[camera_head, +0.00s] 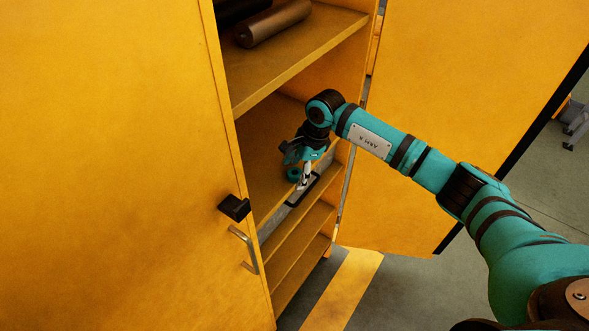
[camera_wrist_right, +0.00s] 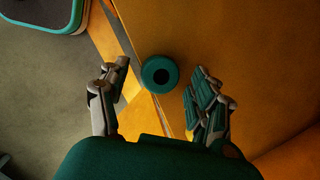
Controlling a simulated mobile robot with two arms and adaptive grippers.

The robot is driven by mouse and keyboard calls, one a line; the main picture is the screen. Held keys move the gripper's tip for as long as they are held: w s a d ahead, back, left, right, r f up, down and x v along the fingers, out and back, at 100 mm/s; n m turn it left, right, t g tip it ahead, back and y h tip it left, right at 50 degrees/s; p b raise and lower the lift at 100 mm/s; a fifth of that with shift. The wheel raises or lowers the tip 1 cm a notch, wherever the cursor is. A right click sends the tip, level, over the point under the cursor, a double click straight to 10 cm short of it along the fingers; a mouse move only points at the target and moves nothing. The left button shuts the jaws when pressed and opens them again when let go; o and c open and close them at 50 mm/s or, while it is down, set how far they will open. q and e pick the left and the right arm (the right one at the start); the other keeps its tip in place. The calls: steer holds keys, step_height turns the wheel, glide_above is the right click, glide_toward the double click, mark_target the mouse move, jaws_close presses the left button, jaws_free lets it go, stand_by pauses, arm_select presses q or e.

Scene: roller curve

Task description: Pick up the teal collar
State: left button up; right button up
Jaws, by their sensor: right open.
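The teal collar (camera_wrist_right: 160,74) is a small ring with a dark centre hole. It sits on a yellow cabinet shelf (camera_head: 262,168), close to the shelf's front edge. In the head view the collar (camera_head: 293,175) shows just below and left of my right gripper (camera_head: 303,172). In the right wrist view my right gripper (camera_wrist_right: 160,88) is open, with one finger on each side of the collar and a gap on both sides. The fingers do not appear to touch it. My left gripper is not in view.
The yellow cabinet has an open door (camera_head: 460,110) at right and a yellow door panel (camera_head: 110,160) with a handle at left. A dark cylinder (camera_head: 272,23) lies on the shelf above. Lower shelves (camera_head: 298,240) look empty.

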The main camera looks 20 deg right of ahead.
steer(key=shift+f, duration=0.1)
steer(key=c, duration=1)
steer(key=shift+c, duration=0.2)
